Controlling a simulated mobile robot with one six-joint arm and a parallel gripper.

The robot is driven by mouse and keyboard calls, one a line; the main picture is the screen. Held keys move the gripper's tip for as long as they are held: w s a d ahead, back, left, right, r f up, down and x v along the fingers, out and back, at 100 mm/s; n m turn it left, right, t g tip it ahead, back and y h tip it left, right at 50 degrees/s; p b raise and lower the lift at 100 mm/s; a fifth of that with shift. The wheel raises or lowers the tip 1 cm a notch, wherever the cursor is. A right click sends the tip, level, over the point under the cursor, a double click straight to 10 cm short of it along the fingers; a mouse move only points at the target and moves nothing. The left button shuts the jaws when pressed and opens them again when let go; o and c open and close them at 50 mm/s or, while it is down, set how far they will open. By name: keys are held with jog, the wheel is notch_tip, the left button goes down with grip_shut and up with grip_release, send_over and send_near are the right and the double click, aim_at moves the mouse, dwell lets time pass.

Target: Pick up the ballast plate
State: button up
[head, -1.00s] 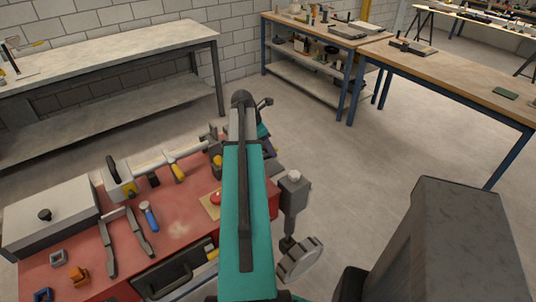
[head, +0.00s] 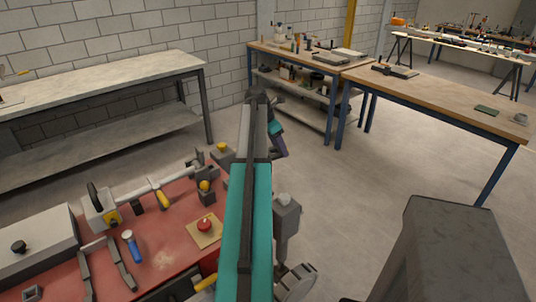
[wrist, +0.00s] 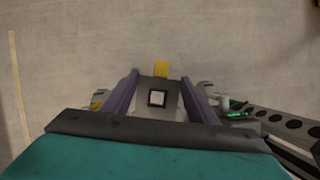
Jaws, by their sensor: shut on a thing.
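My gripper (wrist: 160,84) shows in the wrist view as two purple fingers. It is shut on a grey block-like piece (wrist: 171,92), which I take to be the ballast plate. The piece has a dark square frame with a pale centre, and a yellow part (wrist: 161,69) shows just beyond it. Grey floor fills the view behind it. In the head view my gripper (head: 279,143) is at the far end of my teal arm, over the floor beyond the red bench; the held piece cannot be made out there.
The red bench (head: 165,262) carries a red button (head: 205,225), a blue-handled tool (head: 130,246) and a grey box (head: 35,240). A pale-topped table (head: 110,82) stands at the left, and a wooden table (head: 450,95) at the right. Open floor (head: 345,190) lies between.

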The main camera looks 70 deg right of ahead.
jog(key=s+d+b, duration=0.1)
jog(key=s+d, duration=0.2)
jog(key=d, duration=0.2)
jog(key=shift+s+d, duration=0.3)
jog(key=shift+r, duration=0.25)
dwell(0.4)
notch_tip(320, 180, up, 8)
jog(key=p, duration=0.6)
dwell(1.5)
jog(key=shift+w+a+f, duration=0.1)
dwell(0.4)
